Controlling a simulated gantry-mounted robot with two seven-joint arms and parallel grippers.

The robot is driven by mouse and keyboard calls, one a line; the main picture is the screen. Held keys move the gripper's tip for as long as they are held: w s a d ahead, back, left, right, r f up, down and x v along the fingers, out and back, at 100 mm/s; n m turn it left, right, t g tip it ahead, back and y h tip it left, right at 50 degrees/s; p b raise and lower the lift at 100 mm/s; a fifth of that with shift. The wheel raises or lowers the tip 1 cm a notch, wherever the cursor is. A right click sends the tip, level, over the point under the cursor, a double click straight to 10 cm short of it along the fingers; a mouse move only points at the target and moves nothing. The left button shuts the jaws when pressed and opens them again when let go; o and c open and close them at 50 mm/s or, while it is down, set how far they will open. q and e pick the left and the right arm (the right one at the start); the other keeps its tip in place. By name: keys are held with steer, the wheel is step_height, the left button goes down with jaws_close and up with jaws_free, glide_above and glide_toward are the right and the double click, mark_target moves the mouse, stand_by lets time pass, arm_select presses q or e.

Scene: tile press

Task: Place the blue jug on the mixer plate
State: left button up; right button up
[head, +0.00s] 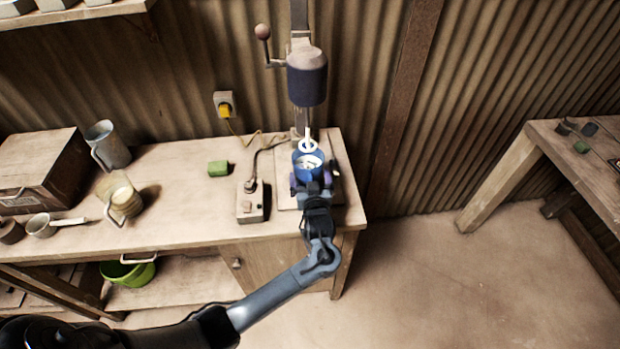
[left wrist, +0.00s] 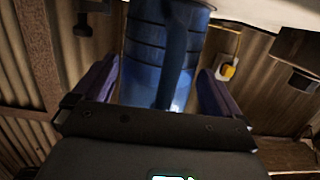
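The blue jug (head: 299,173) stands upright under the mixer's head (head: 307,78), on or just above the mixer plate (head: 287,197); its bottom is hidden by my gripper. Its open top shows something white inside. My left gripper (head: 311,183) is at the jug's near side, fingers spread wide on either side. In the left wrist view the jug (left wrist: 148,75) fills the space between the two purple fingers, its handle (left wrist: 174,60) toward the palm between them. The fingers look apart from the handle; contact with the body is hard to judge. My right gripper is not in view.
A control box (head: 250,205) with a cable stands left of the plate. A green block (head: 218,168), a grey jug (head: 108,144), a cream jug (head: 121,199) and a wooden box (head: 42,168) are further left on the bench. A second table (head: 590,165) stands at right.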

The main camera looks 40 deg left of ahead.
arm_select(q)
steer(key=shift+r, duration=0.1)
steer(key=shift+d+r, duration=0.1)
steer(key=p+v, duration=0.2)
steer(key=v, duration=1)
steer(key=s+d+f+m+g+h, duration=0.1)
steer(key=s+d+f+m+h, duration=0.5)
steer(key=h, duration=0.3)
steer(key=s+d+m+g+h, duration=0.1)
steer(key=s+m+g+h, duration=0.2)
steer(key=s, duration=1.6)
steer(key=m+g, duration=0.2)
steer(key=g, duration=0.1)
steer(key=shift+s+d, duration=0.15)
steer(key=shift+d, duration=0.05)
steer(key=shift+r, duration=0.1)
